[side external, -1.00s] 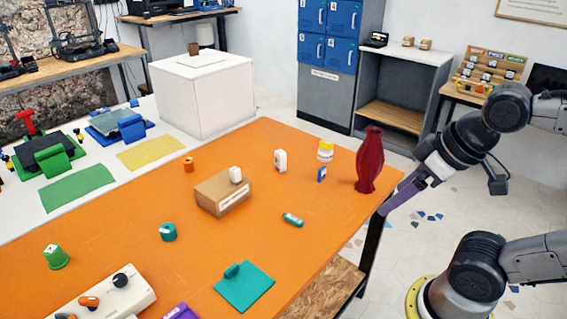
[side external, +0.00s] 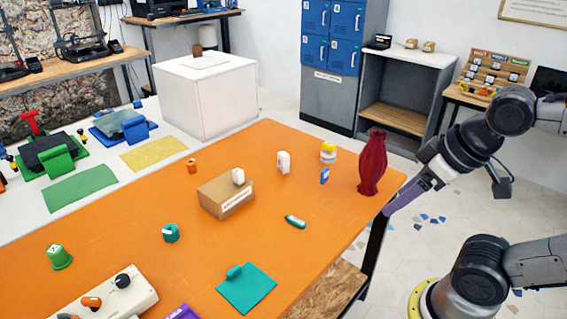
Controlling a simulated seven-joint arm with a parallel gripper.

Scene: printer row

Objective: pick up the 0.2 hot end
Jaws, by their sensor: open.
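My gripper (side external: 389,212) has purple fingers and hangs just off the right edge of the orange table (side external: 130,240), near the red vase. It is open, and nothing shows between its fingers. I cannot tell which piece is the 0.2 hot end, since the labels are too small to read. Small pieces on the table include a blue one (side external: 325,176), a white one (side external: 284,162), an orange one (side external: 192,166), a teal round one (side external: 171,234) and a teal lying one (side external: 295,222). Another white piece (side external: 239,177) sits on a brown box (side external: 226,202). All are apart from my gripper.
The tall red vase (side external: 372,164) stands at the table's right corner, closest to my gripper. A yellow-topped jar (side external: 328,152) is behind the blue piece. A teal mat (side external: 246,293), a knobbed white box (side external: 108,297) and a green cup (side external: 59,257) are toward the front.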

